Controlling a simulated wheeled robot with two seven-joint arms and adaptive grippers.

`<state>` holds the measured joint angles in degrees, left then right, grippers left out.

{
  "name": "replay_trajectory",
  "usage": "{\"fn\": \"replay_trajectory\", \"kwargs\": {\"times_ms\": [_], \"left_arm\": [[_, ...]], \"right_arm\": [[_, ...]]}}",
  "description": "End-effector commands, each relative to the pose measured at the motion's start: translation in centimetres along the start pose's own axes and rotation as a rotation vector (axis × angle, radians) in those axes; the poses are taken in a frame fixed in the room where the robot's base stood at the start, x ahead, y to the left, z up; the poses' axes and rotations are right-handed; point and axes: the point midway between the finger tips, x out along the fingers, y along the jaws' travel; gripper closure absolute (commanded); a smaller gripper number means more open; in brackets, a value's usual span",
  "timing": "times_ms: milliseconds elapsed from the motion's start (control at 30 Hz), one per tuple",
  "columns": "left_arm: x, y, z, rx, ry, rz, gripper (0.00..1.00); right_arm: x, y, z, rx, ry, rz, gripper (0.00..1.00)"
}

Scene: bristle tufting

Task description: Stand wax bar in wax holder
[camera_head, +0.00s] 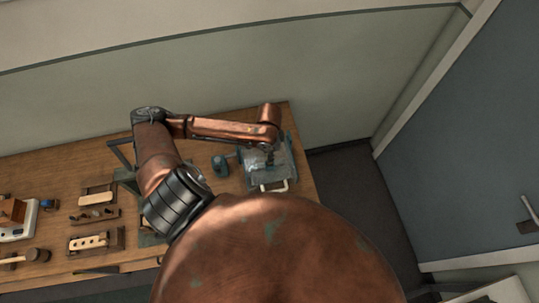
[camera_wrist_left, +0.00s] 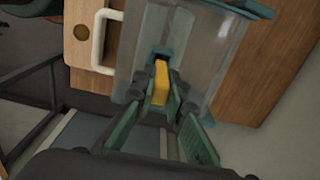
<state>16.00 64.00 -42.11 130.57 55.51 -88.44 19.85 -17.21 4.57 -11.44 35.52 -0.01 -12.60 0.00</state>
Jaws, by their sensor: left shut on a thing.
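In the left wrist view, my left gripper (camera_wrist_left: 161,97) is shut on a yellow-orange wax bar (camera_wrist_left: 161,74), one green finger on each side. The bar's far end is at a small dark teal socket (camera_wrist_left: 160,54), which looks like the wax holder. I cannot tell whether the bar is inside it or just above it. In the head view, my left gripper (camera_head: 269,158) is over a clear, teal-edged fixture at the table's right end. The bar is hidden there by my arm. My right gripper is not in view.
The clear fixture (camera_wrist_left: 215,50) surrounds the socket area. A white handle (camera_wrist_left: 99,42) stands beside it. A teal object (camera_head: 220,165) is left of the fixture. Wooden blocks and trays (camera_head: 97,198) lie on the table's left part. The table's right edge is close.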

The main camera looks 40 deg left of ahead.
Motion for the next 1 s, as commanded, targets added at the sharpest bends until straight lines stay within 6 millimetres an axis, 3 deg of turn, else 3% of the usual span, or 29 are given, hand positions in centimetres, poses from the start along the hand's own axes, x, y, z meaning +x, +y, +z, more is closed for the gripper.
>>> {"fn": "replay_trajectory", "kwargs": {"times_ms": [1000], "left_arm": [[2.1, 0.0, 0.0, 0.0, 0.001, 0.0, 1.0]], "right_arm": [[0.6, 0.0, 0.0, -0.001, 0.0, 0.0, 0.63]]}}
